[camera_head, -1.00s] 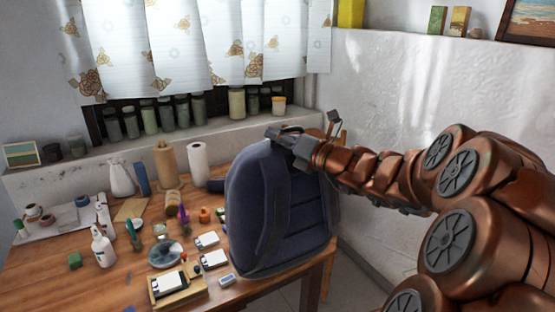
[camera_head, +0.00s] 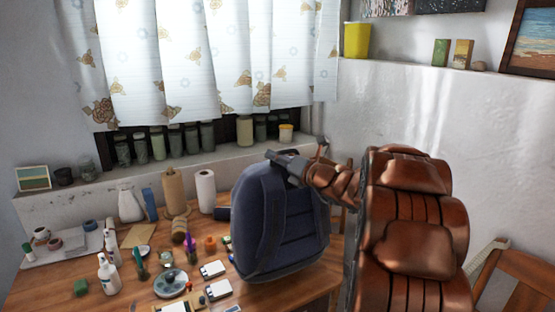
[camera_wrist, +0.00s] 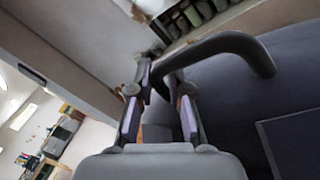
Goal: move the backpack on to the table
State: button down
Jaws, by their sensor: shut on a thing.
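The dark blue backpack (camera_head: 285,228) hangs upright and slightly tilted at the right part of the wooden table (camera_head: 45,285). Its lower edge overlaps the table top in the head view; I cannot tell whether it touches. My gripper (camera_head: 276,158) is at the top of the backpack, shut on its top handle. In the wrist view the dark handle loop (camera_wrist: 225,42) runs out from between the fingers of my gripper (camera_wrist: 160,100), and the blue fabric (camera_wrist: 280,90) fills the right side. The backpack hides the table behind it.
Left of the backpack the table holds small white boxes (camera_head: 212,270), a round dish (camera_head: 170,283), a white bottle (camera_head: 108,273) and paper rolls (camera_head: 205,190). Jars (camera_head: 190,138) line the windowsill. A wooden chair (camera_head: 510,290) stands at the lower right.

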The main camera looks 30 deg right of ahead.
aim_at(275, 166)
jog(key=shift+w+d+r, duration=0.1)
jog(key=shift+w+d, duration=0.05)
jog(key=shift+w, duration=0.3)
jog(key=shift+w+d, duration=0.1)
jog(key=shift+w, duration=0.05)
jog(key=shift+f+p, duration=0.65)
jog(key=shift+f, duration=1.1)
jog(key=c, duration=1.1)
grip_release()
jog(key=shift+f, duration=0.15)
jog(key=b+v, duration=0.2)
jog(key=v, duration=1)
jog(key=shift+b, duration=0.35)
